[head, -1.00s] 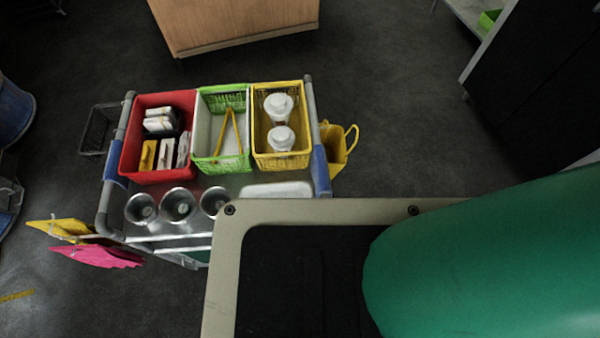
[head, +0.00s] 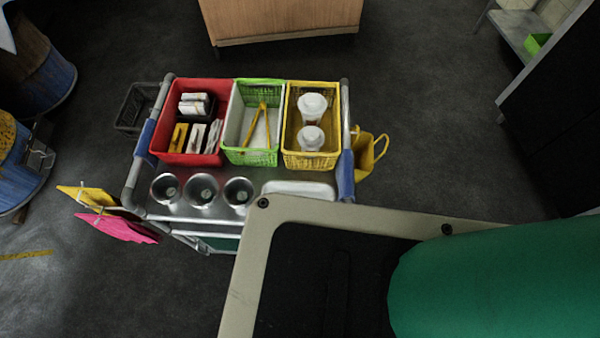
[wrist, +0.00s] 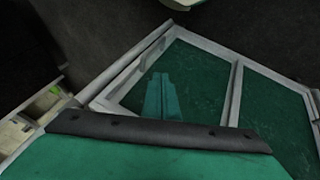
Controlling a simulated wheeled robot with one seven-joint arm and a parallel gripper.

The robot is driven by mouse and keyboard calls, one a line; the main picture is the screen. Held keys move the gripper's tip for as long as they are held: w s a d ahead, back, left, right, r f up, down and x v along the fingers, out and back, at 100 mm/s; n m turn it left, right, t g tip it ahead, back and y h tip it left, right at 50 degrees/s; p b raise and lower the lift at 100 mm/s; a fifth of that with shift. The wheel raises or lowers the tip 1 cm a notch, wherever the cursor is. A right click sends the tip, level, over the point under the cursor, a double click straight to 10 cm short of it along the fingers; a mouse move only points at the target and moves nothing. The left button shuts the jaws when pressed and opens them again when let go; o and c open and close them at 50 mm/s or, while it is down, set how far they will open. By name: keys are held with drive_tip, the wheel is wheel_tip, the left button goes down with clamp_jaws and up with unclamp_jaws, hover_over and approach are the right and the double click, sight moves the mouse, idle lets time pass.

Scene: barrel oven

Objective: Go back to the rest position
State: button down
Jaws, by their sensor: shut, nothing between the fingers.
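In the wrist view my gripper (wrist: 161,78) shows as two teal fingers close together, shut with nothing between them. It is in front of a dark green panel in a pale frame (wrist: 235,95) and appears to touch nothing, though the distance is hard to judge. In the head view the gripper is out of sight.
A cart holds a red basket (head: 158,138), a green basket (head: 250,157) and a yellow basket (head: 310,160), with metal cups (head: 201,190) in front. A wooden cabinet (head: 285,22) stands behind, a blue-and-wood barrel (head: 42,85) at left. Grey floor (head: 440,130) is clear right of the cart.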

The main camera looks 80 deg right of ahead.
drive_tip(key=shift+w+a+r, duration=0.25)
drive_tip(key=shift+w+r, duration=0.05)
drive_tip(key=shift+r, duration=0.25)
drive_tip(key=shift+s, duration=0.1)
drive_tip(key=w+a+r+n+t+y, duration=0.2)
drive_tip(key=w+a+r+n+t, duration=0.4)
drive_tip(key=a+r+n+t, duration=0.4)
drive_tip(key=w+a+r+n+t+y, duration=0.1)
drive_tip(key=a+r+t, duration=0.3)
drive_tip(key=r, duration=0.9)
drive_tip(key=a+r+n+t+y, duration=0.3)
drive_tip(key=a+r+n+t, duration=0.1)
drive_tip(key=r, duration=1)
drive_tip(key=shift+w+t, duration=0.4)
drive_tip(key=shift+t, duration=0.1)
